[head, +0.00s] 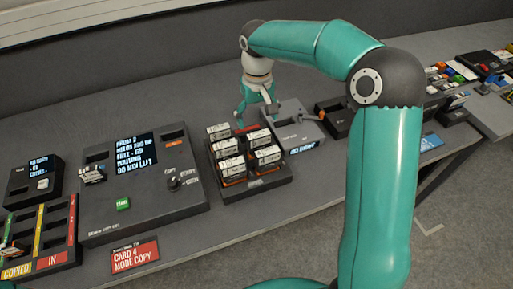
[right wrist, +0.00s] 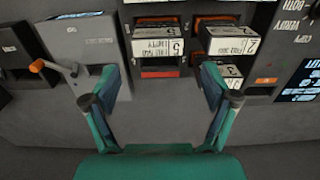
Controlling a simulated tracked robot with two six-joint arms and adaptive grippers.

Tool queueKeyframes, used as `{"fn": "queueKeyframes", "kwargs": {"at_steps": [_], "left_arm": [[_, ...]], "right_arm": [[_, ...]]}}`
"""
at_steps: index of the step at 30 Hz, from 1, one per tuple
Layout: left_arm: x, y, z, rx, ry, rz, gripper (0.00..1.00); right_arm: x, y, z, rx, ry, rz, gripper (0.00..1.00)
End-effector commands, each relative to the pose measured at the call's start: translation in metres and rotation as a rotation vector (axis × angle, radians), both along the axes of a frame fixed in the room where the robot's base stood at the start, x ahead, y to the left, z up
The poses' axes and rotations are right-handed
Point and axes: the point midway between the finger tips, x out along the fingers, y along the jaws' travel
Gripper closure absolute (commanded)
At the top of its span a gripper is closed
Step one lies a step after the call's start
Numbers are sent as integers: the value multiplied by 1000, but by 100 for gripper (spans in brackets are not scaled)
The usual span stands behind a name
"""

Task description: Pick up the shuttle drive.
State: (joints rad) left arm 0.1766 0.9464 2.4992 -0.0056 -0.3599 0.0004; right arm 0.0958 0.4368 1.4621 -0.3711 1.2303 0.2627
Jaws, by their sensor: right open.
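Several drives with white labels stand in a dark rack (head: 258,186) in the head view. I cannot tell which one is the shuttle drive. My right gripper (head: 257,113) is at the rack's far edge, fingers pointing down. In the right wrist view my right gripper (right wrist: 160,85) is open and empty. A drive labelled 5, apparently "empty" (right wrist: 158,47), lies ahead between the fingers, apart from them. A drive labelled 2 (right wrist: 229,46) is to its right, with another drive (right wrist: 224,71) below it, partly behind the right finger. My left gripper is out of view.
A grey box with an orange-knobbed lever (head: 290,131) stands right of the rack. A copier console (head: 140,180) with a lit screen stands to its left. Trays of small parts fill the far right.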

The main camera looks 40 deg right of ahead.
Motion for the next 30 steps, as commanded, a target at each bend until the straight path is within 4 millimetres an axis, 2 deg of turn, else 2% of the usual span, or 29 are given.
{"fn": "queueKeyframes", "kwargs": {"at_steps": [1,6,14,24,30], "left_arm": [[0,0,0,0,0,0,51],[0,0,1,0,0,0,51],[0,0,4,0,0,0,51],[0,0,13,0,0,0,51],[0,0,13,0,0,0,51]], "right_arm": [[-1,-1,-12,0,6,-1,15],[-1,-1,-38,1,3,-2,15],[-2,-2,-53,1,3,-3,15],[-4,-4,-95,0,2,-2,15],[-4,-4,-99,0,0,-3,15]]}}
